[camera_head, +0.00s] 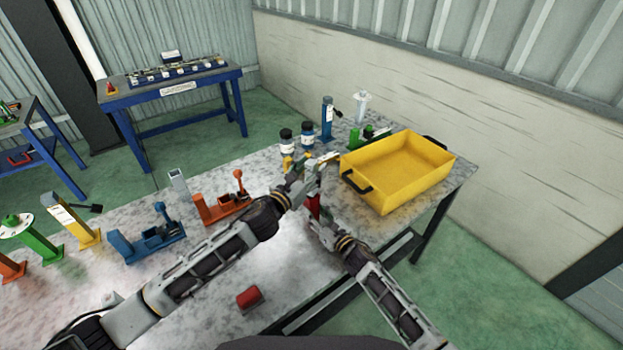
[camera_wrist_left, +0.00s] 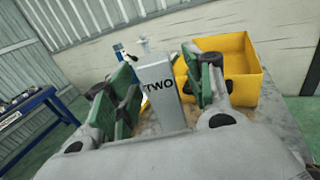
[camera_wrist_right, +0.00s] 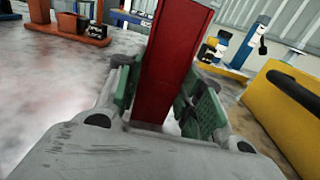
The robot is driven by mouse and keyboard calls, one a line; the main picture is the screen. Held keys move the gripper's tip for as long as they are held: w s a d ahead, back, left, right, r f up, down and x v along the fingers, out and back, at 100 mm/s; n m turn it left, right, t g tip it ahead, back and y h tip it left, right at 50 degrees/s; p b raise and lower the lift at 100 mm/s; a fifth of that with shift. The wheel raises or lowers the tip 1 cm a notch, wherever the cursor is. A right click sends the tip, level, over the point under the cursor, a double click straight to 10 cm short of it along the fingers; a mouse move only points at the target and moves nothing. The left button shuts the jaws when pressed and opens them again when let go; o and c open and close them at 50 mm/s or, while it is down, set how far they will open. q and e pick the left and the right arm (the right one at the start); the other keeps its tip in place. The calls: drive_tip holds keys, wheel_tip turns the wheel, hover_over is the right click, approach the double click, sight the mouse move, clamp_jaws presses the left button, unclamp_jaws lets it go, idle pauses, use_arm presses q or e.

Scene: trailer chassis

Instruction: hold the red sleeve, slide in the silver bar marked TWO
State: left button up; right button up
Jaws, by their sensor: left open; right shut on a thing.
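The red sleeve (camera_head: 314,206) stands upright in the grip of my right gripper (camera_head: 318,218); in the right wrist view the sleeve (camera_wrist_right: 168,75) fills the gap between the fingers. The silver bar marked TWO (camera_wrist_left: 158,92) is upright between the fingers of my left gripper (camera_wrist_left: 160,95). These fingers are open, with a gap at least on the right side of the bar. In the head view my left gripper (camera_head: 318,172) is just above the sleeve. A pale edge shows at the sleeve's top in the right wrist view; how deep the bar sits is hidden.
A yellow bin (camera_head: 400,172) with black handles stands close right of the grippers. Orange (camera_head: 222,207) and blue (camera_head: 148,240) clamps are on the left. A red block (camera_head: 250,298) lies near the front edge.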

use_arm(q)
drive_tip(key=shift+w+d, duration=0.15)
drive_tip(key=shift+w, duration=0.1)
idle(0.3)
clamp_jaws()
